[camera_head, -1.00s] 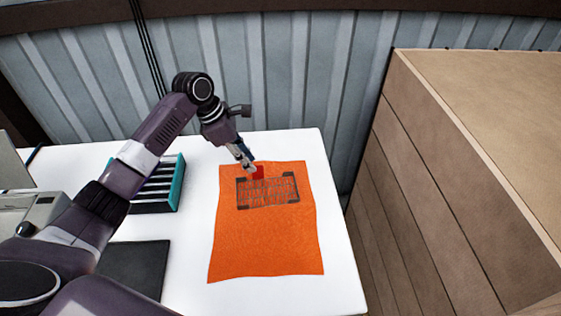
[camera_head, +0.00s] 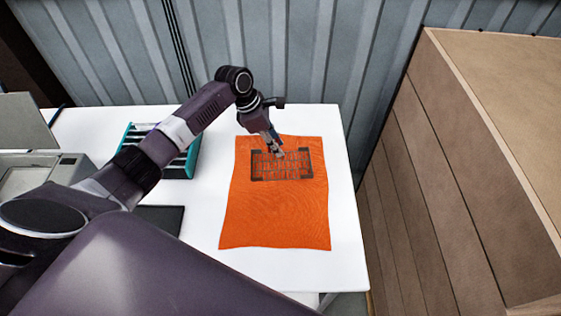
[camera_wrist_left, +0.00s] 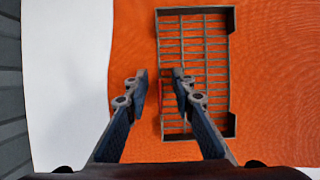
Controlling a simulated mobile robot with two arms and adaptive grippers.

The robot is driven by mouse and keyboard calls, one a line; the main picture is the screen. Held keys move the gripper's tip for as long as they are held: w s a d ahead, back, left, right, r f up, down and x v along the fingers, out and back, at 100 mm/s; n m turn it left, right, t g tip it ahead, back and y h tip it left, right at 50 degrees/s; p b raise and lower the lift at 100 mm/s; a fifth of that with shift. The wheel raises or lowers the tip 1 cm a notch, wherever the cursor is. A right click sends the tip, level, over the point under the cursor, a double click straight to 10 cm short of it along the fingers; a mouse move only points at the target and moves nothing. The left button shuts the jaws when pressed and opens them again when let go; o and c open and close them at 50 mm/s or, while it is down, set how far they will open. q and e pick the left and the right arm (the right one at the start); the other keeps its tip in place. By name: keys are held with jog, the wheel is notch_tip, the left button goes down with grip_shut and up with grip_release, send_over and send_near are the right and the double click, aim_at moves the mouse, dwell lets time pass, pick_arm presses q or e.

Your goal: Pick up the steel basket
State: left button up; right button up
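The steel basket, a dark wire grid with a frame and solid corners, lies on an orange cloth; it shows in the head view (camera_head: 296,172) and in the left wrist view (camera_wrist_left: 206,60). My left gripper (camera_head: 278,155) is at the basket's far edge, near its middle. In the wrist view the left gripper (camera_wrist_left: 161,82) is open, with one finger outside the basket's edge and the other over the grid. Fingertip height and contact cannot be told. My right gripper is out of view.
The orange cloth (camera_head: 275,222) lies on a white table (camera_head: 345,215). A teal-edged rack (camera_head: 182,160) and a grey device (camera_head: 45,172) stand to the left. A corrugated wall (camera_head: 300,60) is behind, and a large wooden box (camera_head: 430,190) stands to the right.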

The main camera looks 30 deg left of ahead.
pick_arm(q)
grip_shut()
jog(key=shift+r, duration=0.2)
